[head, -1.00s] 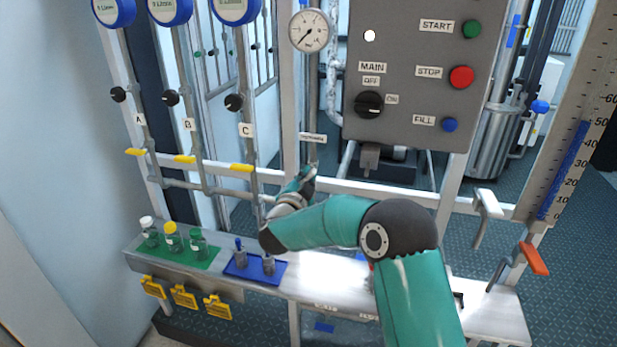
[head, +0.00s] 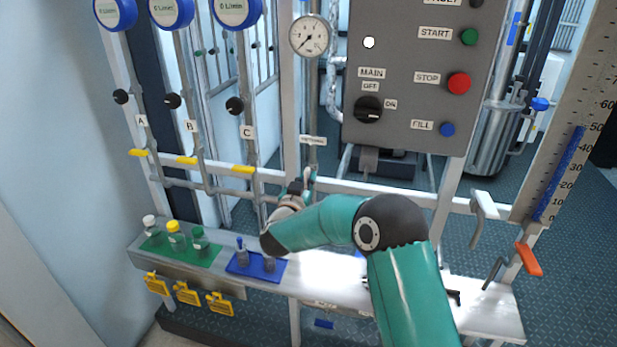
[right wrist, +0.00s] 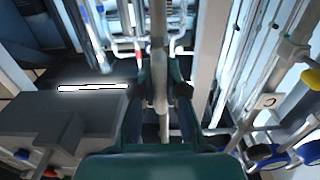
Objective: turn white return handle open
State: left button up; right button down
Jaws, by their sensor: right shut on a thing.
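My right gripper (head: 304,182) is at the vertical pipe (head: 312,112), just below a small white label (head: 312,140) too blurred to read. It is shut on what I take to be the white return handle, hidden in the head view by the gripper. In the right wrist view my gripper (right wrist: 159,92) has a finger on each side of a pale upright bar (right wrist: 158,45). There I cannot clearly tell handle from pipe. My left gripper is not in view.
A grey control panel (head: 415,60) stands right of the pipe. Below my forearm is a bench with a blue mat (head: 241,267) and a green mat (head: 205,254) with bottles. A pale lever (head: 484,206) and an orange lever (head: 529,260) are at right.

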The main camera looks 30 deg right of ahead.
jog(key=shift+a+f, duration=0.2)
jog(key=shift+f, duration=0.05)
jog(key=c, duration=1.3)
grip_release()
jog(key=shift+o, duration=0.6)
jog(key=shift+d+r, duration=0.1)
jog(key=shift+r, duration=0.1)
jog(key=v, duration=1.2)
jog(key=shift+d+f, duration=0.1)
